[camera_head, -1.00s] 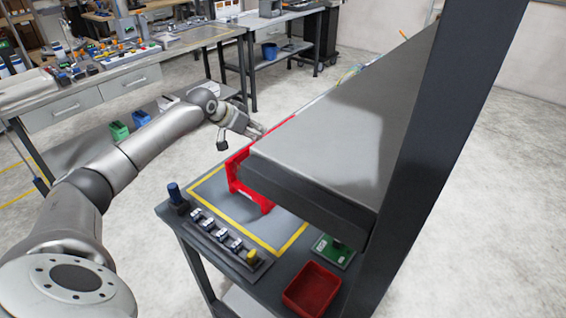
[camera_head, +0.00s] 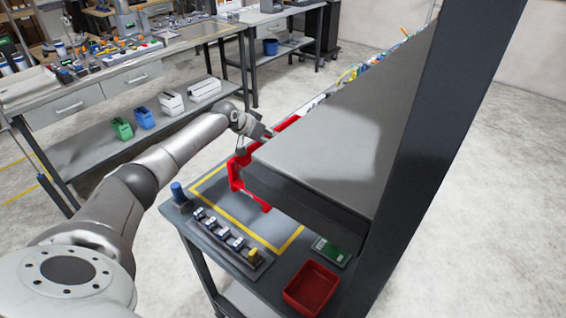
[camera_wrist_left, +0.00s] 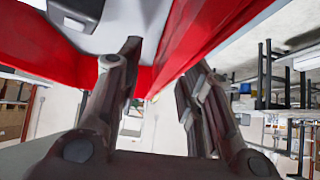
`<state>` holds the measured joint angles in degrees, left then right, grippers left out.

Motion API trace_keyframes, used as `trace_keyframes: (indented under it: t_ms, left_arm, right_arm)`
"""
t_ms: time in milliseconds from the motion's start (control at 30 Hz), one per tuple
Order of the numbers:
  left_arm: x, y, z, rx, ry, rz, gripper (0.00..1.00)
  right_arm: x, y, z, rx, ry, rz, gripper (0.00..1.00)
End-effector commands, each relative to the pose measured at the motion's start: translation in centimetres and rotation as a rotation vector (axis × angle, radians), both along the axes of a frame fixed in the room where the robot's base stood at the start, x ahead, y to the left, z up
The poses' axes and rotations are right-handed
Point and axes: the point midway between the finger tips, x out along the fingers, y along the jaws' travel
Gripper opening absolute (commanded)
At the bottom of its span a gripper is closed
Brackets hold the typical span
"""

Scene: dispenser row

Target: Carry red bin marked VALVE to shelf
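A large red bin (camera_head: 240,172) stands on the grey bench inside a yellow outline. The grey shelf (camera_head: 340,150) hides most of it, and I see no VALVE marking. My left gripper (camera_head: 268,133) is at the bin's far upper edge. In the left wrist view its two fingers (camera_wrist_left: 160,85) are spread apart, one on each side of a red bin wall (camera_wrist_left: 205,35). A gap shows between the wall and the finger inside the bin. My right gripper is not in any view.
A small red tray (camera_head: 311,287), a green board (camera_head: 331,251), a rack of small parts (camera_head: 232,240) and a blue cylinder (camera_head: 178,191) sit along the bench front. A dark post (camera_head: 440,140) stands right. Another bench (camera_head: 85,150) stands back left.

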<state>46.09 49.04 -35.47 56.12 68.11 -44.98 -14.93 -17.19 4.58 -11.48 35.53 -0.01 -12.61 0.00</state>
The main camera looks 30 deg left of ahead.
Motion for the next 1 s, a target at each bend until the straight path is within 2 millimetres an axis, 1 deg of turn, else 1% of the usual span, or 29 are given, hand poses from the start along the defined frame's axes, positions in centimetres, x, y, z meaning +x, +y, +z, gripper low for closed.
trace_keyframes:
  t_ms: [167,400,433,900,933,1000]
  left_arm:
    - [0.01,-0.02,0.01,0.0,-0.001,0.0,0.34]
    - [0.0,-0.02,0.03,0.0,-0.001,0.0,0.03]
    - [0.0,-0.02,0.03,0.0,-0.001,0.0,0.0]
    - [0.0,-0.01,0.04,-0.002,-0.001,0.001,0.0]
    - [0.2,-0.02,0.54,-0.006,-0.011,0.004,0.0]
    - [0.2,-0.01,0.54,-0.006,-0.011,0.004,0.0]
  right_arm:
    - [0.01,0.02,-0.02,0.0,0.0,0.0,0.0]
    - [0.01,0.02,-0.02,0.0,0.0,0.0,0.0]
    - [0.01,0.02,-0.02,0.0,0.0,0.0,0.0]
    - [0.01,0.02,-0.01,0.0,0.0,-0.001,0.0]
    - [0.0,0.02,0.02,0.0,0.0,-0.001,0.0]
    - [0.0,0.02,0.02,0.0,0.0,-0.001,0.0]
